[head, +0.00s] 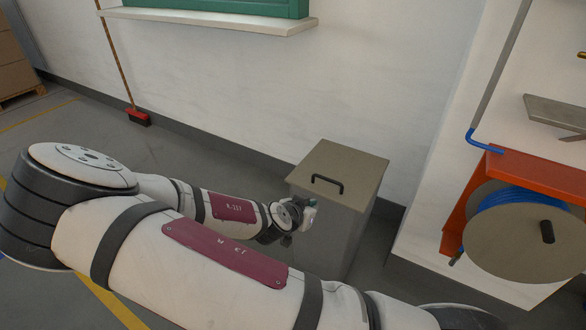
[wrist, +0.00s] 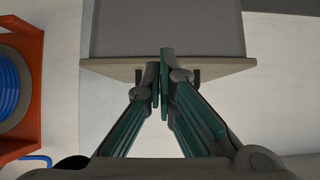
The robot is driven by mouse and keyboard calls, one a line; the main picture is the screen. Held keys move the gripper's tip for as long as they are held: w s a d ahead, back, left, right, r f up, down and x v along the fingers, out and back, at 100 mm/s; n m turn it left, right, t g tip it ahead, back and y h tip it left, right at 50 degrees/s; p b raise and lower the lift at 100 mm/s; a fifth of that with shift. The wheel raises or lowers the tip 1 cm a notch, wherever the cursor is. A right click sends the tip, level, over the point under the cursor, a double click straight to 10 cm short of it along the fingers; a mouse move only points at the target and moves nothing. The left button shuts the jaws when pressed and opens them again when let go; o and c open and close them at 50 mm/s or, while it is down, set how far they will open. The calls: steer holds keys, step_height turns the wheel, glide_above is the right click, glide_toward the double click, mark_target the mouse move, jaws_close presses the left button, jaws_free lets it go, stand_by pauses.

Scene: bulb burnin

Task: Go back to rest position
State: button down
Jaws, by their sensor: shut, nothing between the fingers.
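My arm reaches across the head view, and my gripper (head: 298,216) is beside the left side of a grey box, partly hidden by my own wrist. The box has a flat beige-grey lid (head: 352,166) with a dark bar handle (head: 327,184) on top; the lid lies level on the box. In the wrist view my gripper (wrist: 160,77) is shut, its green-and-grey fingers together with nothing between them. The fingers overlap the lid's edge (wrist: 105,66) in that view, with dark handle ends showing on both sides. I cannot tell whether they touch it.
A white wall (head: 270,90) runs behind the box. An orange rack with a blue cable reel (head: 520,235) stands at the right, under a metal shelf (head: 555,112). A broom (head: 138,117) leans at the left, and boxes on a pallet stand at the far left.

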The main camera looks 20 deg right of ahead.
steer(key=shift+s, duration=0.1)
steer(key=s+a+r+g+y, duration=0.2)
steer(key=s+a+g+y, duration=0.3)
steer(key=s+a, duration=0.2)
steer(key=s+a+r+n+g+y, duration=0.1)
steer(key=s+a+r+n+y, duration=0.35)
steer(key=r, duration=0.65)
steer(key=s+d+r+n, duration=0.2)
steer(key=s+r+n, duration=0.1)
steer(key=s+r, duration=0.75)
steer(key=s+d+r+n, duration=0.25)
steer(key=s+r, duration=0.45)
steer(key=s, duration=0.6)
step_height(320, 180, up, 28)
steer(key=t+p, duration=0.3)
steer(key=p, duration=2.3)
steer(key=shift+f+n+t+h, duration=0.25)
steer(key=shift+n+t+h, duration=0.05)
steer(key=shift+t+h, duration=0.15)
